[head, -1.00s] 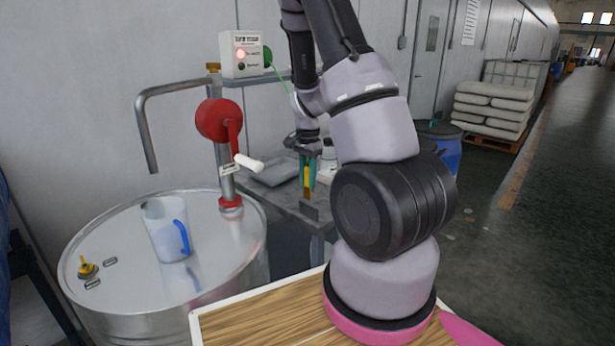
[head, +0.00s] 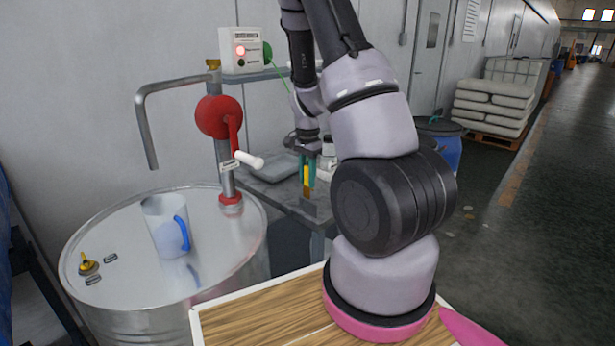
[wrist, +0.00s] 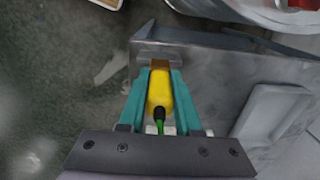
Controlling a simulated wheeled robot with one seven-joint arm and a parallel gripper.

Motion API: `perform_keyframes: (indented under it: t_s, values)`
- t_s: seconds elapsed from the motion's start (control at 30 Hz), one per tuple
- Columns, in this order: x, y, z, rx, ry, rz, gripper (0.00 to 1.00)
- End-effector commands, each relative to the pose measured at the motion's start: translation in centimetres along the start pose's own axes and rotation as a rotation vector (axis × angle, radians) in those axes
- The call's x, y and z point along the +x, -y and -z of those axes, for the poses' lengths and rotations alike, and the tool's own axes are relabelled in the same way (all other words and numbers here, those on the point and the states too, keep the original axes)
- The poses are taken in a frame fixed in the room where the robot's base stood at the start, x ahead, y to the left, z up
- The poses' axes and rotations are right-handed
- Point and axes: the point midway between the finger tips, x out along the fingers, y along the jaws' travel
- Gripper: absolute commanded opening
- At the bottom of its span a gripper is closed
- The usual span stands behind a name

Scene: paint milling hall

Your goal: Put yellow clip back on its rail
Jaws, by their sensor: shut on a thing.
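The yellow clip (wrist: 160,92) is between the teal fingers of my gripper (wrist: 158,95), with a green cable at its near end. The clip also shows in the head view (head: 306,174), upright, with its brownish lower end pointing down. My gripper (head: 308,170) is shut on it above the front edge of the grey bench. A small grey metal plate (wrist: 158,52), which may be the rail, lies at the bench edge by the clip's brown tip. Whether the tip touches or straddles it I cannot tell.
The grey bench (head: 285,200) carries a grey tray (head: 273,167). Left of it stands a steel drum (head: 120,240) with a clear jug (head: 165,228) and red pump (head: 218,117). A box with a lit red lamp (head: 240,52) is above.

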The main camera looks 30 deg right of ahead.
Motion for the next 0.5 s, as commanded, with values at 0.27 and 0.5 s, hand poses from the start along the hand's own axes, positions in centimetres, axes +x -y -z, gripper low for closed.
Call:
perform_keyframes:
  t_s: [0.27, 0.5]
  values:
    - [0.55, -0.01, 0.05, 0.001, 0.0, 0.0, 0.0]
    - [0.55, -0.01, 0.04, 0.001, 0.0, 0.0, 0.0]
